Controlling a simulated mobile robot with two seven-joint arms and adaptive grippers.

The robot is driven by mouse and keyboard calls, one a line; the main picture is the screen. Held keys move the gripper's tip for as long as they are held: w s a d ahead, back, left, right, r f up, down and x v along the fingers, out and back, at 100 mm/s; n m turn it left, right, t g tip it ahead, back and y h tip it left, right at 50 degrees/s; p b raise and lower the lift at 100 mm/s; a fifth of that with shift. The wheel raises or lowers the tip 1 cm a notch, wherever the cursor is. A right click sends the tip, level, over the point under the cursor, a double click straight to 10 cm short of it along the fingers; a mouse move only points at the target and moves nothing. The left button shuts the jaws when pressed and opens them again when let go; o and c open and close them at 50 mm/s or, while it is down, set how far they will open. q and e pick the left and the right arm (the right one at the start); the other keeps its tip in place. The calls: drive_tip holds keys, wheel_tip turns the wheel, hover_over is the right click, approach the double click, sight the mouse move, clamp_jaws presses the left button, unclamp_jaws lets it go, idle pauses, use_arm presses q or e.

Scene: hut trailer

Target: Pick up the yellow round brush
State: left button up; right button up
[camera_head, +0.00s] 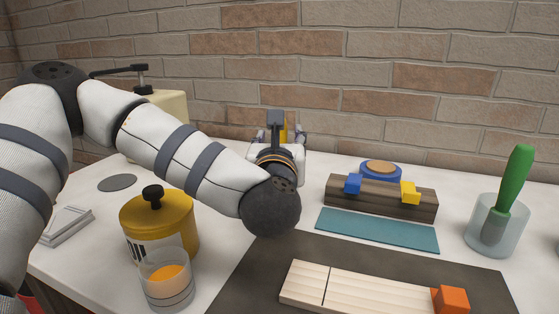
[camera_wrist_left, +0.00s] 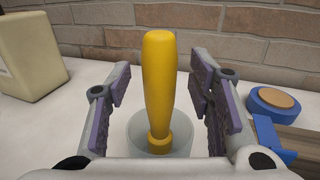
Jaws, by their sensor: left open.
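The yellow round brush (camera_wrist_left: 157,85) stands upright with its handle up in a clear glass cup (camera_wrist_left: 183,140), seen in the left wrist view. In the head view only a small yellow piece of the brush (camera_head: 283,134) shows behind my left gripper (camera_head: 285,130). In the left wrist view my left gripper (camera_wrist_left: 160,95) is open, with one finger on each side of the handle and a gap on both sides. The brush's lower end is hard to see in the cup. My right gripper is not in view.
A green-handled brush (camera_head: 515,180) stands in another glass (camera_head: 482,228) at the right. A wooden block (camera_head: 380,205) with blue and yellow pieces, a blue tape roll (camera_head: 381,172) and a yellow jar (camera_head: 160,226) are nearby. A brick wall (camera_head: 350,60) closes the back.

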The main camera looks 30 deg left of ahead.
use_arm(q)
drive_tip(key=shift+w+a, duration=0.4)
drive_tip(key=shift+w, duration=0.2)
clamp_jaws()
